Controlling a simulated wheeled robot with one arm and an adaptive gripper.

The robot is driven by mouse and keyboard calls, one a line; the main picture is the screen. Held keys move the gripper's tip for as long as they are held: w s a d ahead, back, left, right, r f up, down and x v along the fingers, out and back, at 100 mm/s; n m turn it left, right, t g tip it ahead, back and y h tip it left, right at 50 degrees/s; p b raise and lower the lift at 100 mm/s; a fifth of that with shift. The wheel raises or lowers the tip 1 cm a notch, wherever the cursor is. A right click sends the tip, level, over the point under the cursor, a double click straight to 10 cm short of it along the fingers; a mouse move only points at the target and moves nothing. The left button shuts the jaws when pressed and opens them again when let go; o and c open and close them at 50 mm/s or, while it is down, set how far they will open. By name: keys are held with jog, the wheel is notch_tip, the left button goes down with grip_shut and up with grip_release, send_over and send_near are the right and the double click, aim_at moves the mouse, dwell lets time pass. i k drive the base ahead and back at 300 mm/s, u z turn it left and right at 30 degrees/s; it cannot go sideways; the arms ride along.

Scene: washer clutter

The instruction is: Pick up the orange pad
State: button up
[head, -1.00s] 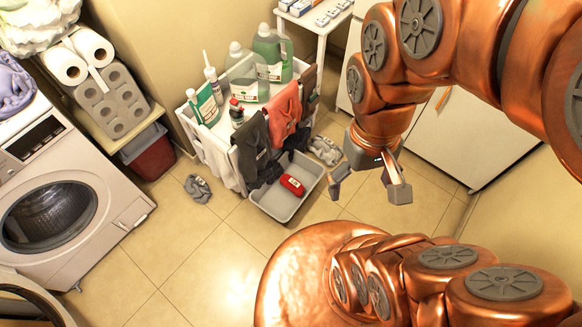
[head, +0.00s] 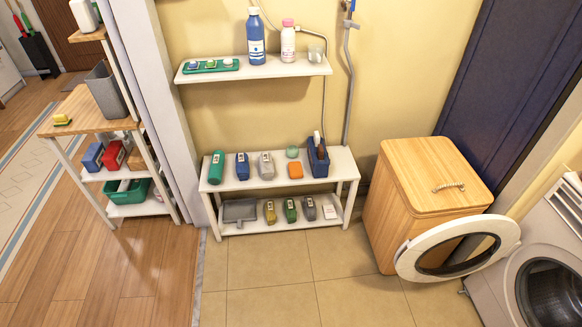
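A small orange pad (head: 295,170) lies on the top board of a low white two-tier rack (head: 230,185) against the yellow wall. It sits between a grey packet (head: 266,166) on its left and a dark blue caddy (head: 318,157) on its right. A small green round item (head: 292,152) is just behind it. My gripper is not in view, so its state does not show.
A white wall shelf (head: 300,71) with bottles hangs above the rack. A wooden hamper (head: 425,190) and an open washer door (head: 455,248) stand to the right. A wooden-topped shelf unit (head: 95,115) is at left. Tiled floor (head: 310,285) in front is clear.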

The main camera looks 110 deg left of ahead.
aim_at(296, 170)
jog(key=u, duration=2.65)
jog(key=i, duration=0.95)
jog(key=z, duration=1.3)
jog(key=k, duration=0.35)
jog(key=u, duration=0.45)
